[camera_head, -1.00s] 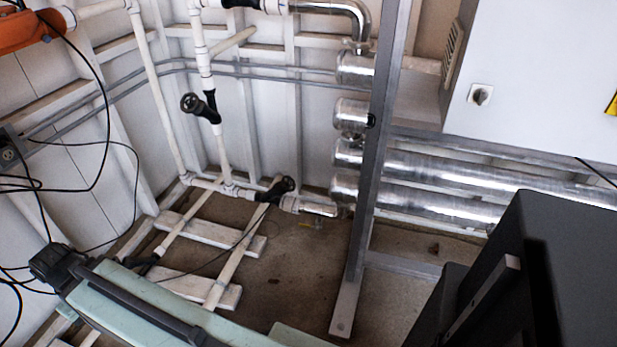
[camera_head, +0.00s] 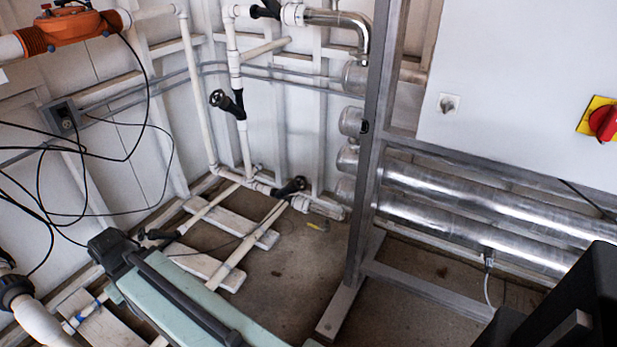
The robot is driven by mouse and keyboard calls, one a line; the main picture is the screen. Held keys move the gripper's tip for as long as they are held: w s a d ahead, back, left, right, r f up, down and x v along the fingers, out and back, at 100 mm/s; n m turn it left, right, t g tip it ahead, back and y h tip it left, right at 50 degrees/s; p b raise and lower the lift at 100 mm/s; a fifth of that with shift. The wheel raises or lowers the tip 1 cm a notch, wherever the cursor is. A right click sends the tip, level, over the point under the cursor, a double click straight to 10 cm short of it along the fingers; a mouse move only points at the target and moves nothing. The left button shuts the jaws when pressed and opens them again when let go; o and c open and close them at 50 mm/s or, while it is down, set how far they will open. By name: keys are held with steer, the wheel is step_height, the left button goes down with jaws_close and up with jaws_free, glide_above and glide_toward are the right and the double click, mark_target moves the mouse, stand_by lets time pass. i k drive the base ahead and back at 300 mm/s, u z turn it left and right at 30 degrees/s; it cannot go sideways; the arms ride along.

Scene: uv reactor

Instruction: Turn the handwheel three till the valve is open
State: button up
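A black handwheel (camera_head: 220,98) sits on a black valve body in the white upright pipe, left of centre. A second black handwheel (camera_head: 291,186) is low down, on the white pipe near the floor, beside the silver pipe end. A black valve part (camera_head: 268,9) shows at the top edge, partly cut off. No number is readable on any of them, so I cannot tell which is handwheel three or how far its valve is open. My gripper is not in view.
A grey metal frame post (camera_head: 369,150) stands right of the valves. A teal case (camera_head: 190,300) with a black bar lies at the front. A dark boxy shape (camera_head: 575,300) fills the lower right. An orange pipe unit (camera_head: 75,27) and loose black cables are at left. Bare floor (camera_head: 285,275) shows in the middle.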

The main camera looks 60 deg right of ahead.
mark_target(298, 184)
steer(key=z, duration=5.75)
steer(key=k, duration=0.95)
steer(key=u, duration=5.8)
